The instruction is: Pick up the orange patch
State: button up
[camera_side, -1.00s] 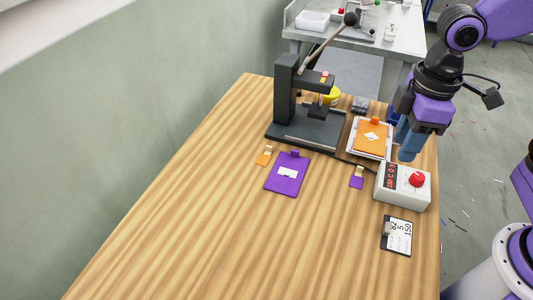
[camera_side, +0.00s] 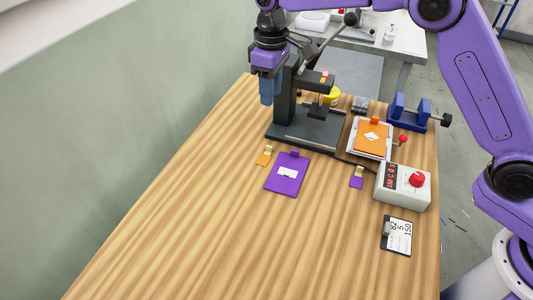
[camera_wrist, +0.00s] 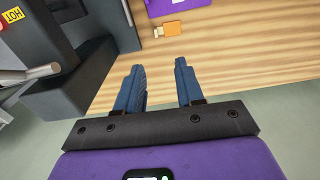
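The small orange patch (camera_side: 263,159) with a tan tab lies flat on the wooden table, left of the larger purple sheet (camera_side: 287,171). In the wrist view the orange patch (camera_wrist: 172,29) shows near the top, with its tan tab to its left and the purple sheet (camera_wrist: 182,5) beyond. My gripper (camera_side: 267,92) hangs above the table's far left edge, beside the press and apart from the patch. In the wrist view my gripper (camera_wrist: 159,65) has its two blue fingers spread with nothing between them.
The dark lever press (camera_side: 305,126) stands close on the gripper's right. A larger orange sheet (camera_side: 371,138) with a white emblem lies on a white-edged plate. A small purple patch (camera_side: 357,178), a control box (camera_side: 405,187) and a blue vise-like fixture (camera_side: 418,112) are further right. The front table is clear.

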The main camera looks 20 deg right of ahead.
jog(key=w, duration=0.1)
send_near(268, 146)
notch_tip(268, 146, down, 9)
jog(key=shift+r, duration=0.2)
dwell(0.5)
grip_shut()
